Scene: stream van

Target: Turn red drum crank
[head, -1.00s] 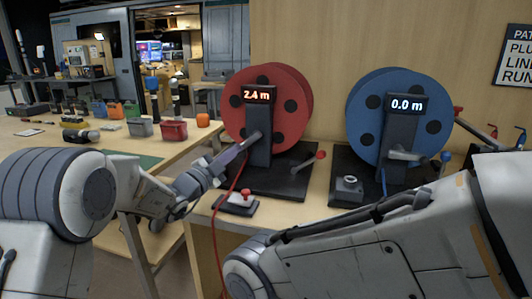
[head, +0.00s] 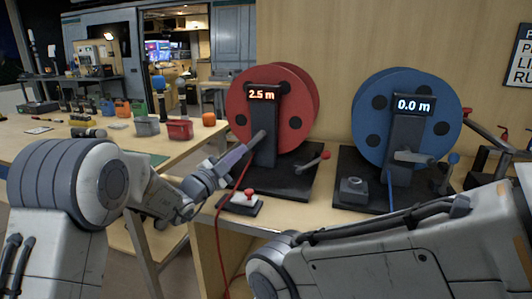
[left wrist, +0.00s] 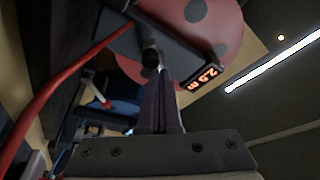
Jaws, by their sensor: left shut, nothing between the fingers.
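The red drum (head: 289,82) stands upright on a black base against the wooden wall, and its display (head: 262,95) reads 2.5 m. Its dark grey crank handle (head: 258,138) sticks out in front of the post. My left gripper (head: 242,151) is at the crank's outer end with its fingers shut and nothing between them. In the left wrist view the shut fingers (left wrist: 160,105) point at the dark crank end (left wrist: 150,58), touching or very close; I cannot tell which. The red drum (left wrist: 200,30) is behind. My right arm crosses the lower right; its gripper is out of view.
A box with a red button (head: 241,203) sits in front, beside a hanging red cable (head: 224,230). The blue drum (head: 430,105) reads 0.0 m at the right. A table with bins (head: 178,130) is left.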

